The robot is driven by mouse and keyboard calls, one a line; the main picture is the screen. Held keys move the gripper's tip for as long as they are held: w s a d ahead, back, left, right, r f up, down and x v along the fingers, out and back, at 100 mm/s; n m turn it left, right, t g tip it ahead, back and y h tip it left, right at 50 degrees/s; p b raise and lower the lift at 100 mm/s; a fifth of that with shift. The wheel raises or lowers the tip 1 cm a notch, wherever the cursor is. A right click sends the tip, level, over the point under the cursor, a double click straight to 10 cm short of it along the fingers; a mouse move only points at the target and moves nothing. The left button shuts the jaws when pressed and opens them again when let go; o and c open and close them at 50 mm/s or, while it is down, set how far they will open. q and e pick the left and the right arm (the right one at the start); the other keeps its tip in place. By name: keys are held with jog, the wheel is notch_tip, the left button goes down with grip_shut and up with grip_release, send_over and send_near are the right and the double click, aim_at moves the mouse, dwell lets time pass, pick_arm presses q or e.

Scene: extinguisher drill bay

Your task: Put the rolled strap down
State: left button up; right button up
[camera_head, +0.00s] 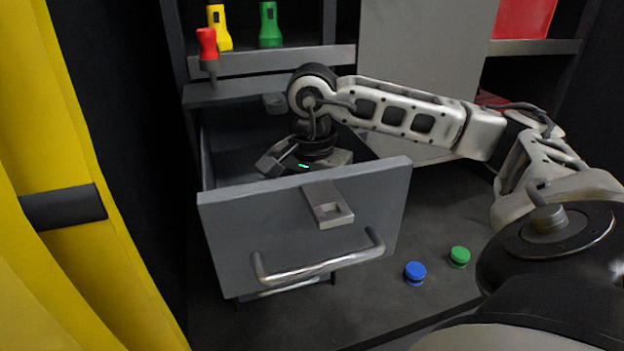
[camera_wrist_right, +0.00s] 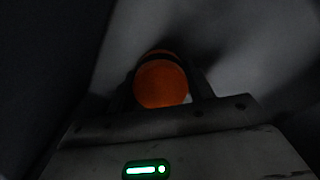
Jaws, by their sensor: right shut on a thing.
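My right arm reaches from the right over the open grey drawer (camera_head: 230,225). My right gripper (camera_head: 300,164) is down inside the drawer, behind its front panel, and its fingertips are hidden in the head view. In the right wrist view, the gripper's dark fingers are shut on the orange rolled strap (camera_wrist_right: 161,84), with one finger on each side of it. The picture is dark there, and I cannot tell whether the strap touches the drawer floor. The strap does not show in the head view. My left gripper is not in view.
Red (camera_head: 207,45), yellow (camera_head: 220,27) and green (camera_head: 269,25) torch-like things stand at the shelf above the drawer. Blue (camera_head: 415,271) and green (camera_head: 459,255) knobs lie right of it. A red container (camera_head: 522,18) is at upper right. Yellow material (camera_head: 70,150) fills the left.

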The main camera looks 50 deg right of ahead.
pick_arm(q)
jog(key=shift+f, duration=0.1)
pick_arm(e)
jog(key=shift+f, duration=0.1)
jog(key=shift+f+b, duration=0.15)
jog(key=shift+b, duration=0.15)
jog(key=o, duration=1.1)
jog(key=shift+r+p, duration=0.3)
notch_tip(320, 180, up, 11)
jog(key=shift+f+p, duration=0.1)
jog(key=shift+p, duration=1.15)
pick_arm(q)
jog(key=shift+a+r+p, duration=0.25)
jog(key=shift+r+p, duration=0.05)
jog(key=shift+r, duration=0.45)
pick_arm(e)
jog(key=shift+r, duration=0.6)
